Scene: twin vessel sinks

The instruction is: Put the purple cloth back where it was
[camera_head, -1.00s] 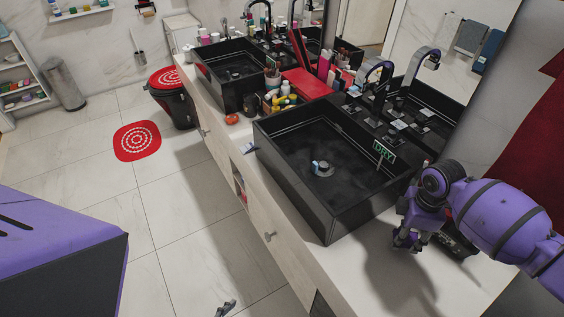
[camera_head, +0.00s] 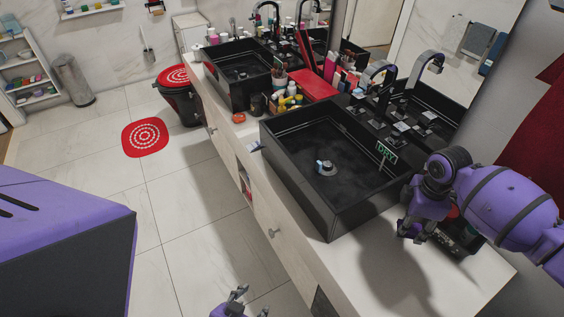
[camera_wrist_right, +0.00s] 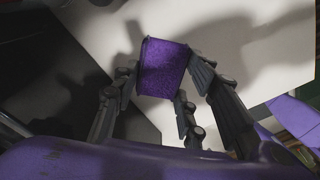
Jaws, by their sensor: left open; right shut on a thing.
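The purple cloth (camera_wrist_right: 163,68) shows in the right wrist view as a small folded rectangle between my right gripper's fingers. My right gripper (camera_wrist_right: 163,82) is shut on it, with the pale counter behind. In the head view, my right gripper (camera_head: 414,228) is low over the counter, just right of the near black sink (camera_head: 305,178). I cannot make out the cloth in that view. My left gripper (camera_head: 240,300) is open and empty at the bottom edge of the head view, over the floor in front of the cabinet.
The pale counter (camera_head: 355,275) is bare in front of my right gripper. A faucet (camera_head: 378,75) and a green DRY sign (camera_head: 387,152) are at the near sink. A red box (camera_head: 305,85), bottles and cups crowd the space between the sinks. A dark object (camera_head: 455,238) is behind my right gripper.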

